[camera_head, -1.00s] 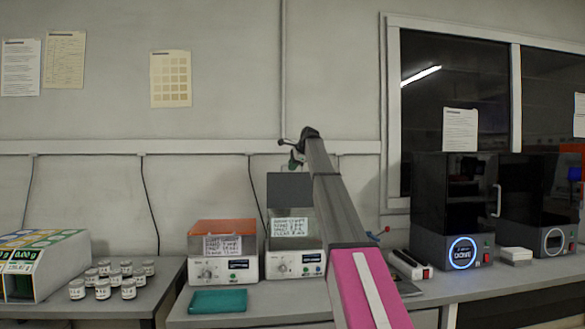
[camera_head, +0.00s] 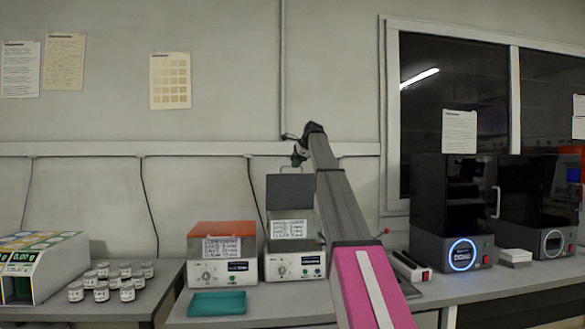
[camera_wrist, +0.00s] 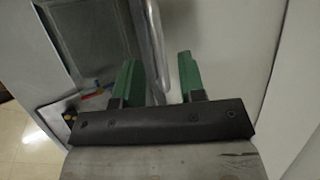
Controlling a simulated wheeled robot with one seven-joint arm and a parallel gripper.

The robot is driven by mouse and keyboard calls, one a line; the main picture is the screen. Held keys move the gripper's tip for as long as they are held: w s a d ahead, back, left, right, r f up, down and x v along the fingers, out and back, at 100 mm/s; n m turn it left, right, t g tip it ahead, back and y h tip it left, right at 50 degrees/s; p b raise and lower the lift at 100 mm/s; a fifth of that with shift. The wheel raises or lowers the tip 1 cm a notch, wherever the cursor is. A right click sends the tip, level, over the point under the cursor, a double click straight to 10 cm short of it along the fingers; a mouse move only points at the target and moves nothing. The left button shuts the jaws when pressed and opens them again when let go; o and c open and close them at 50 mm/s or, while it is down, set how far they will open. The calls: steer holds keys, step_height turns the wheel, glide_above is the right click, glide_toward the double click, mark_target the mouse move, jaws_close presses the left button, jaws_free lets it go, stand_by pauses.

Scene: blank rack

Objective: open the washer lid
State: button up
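Two small white benchtop machines stand side by side; I cannot read which is the washer. The right one (camera_head: 294,262) has a grey lid (camera_head: 285,190) standing raised at its back, and a white label on its front. The left one (camera_head: 222,268) has an orange lid (camera_head: 221,229) lying down. My gripper (camera_head: 298,159) is above the raised grey lid, small in the head view. In the wrist view its green fingers (camera_wrist: 157,80) are spread, with a metal bar (camera_wrist: 152,42) between them. I cannot tell whether they touch it. Part of the right machine is hidden behind my arm.
A teal tray (camera_head: 217,303) lies before the left machine. Several jars (camera_head: 111,281) and a white rack (camera_head: 38,270) are farther left. A power strip (camera_head: 411,266) and dark boxy devices (camera_head: 455,210) stand to the right. A wall rail (camera_head: 200,148) runs behind.

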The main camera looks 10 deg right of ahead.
steer(key=v, duration=0.6)
steer(key=shift+s+r, duration=0.25)
steer(key=shift+r, duration=0.05)
steer(key=shift+d, duration=0.15)
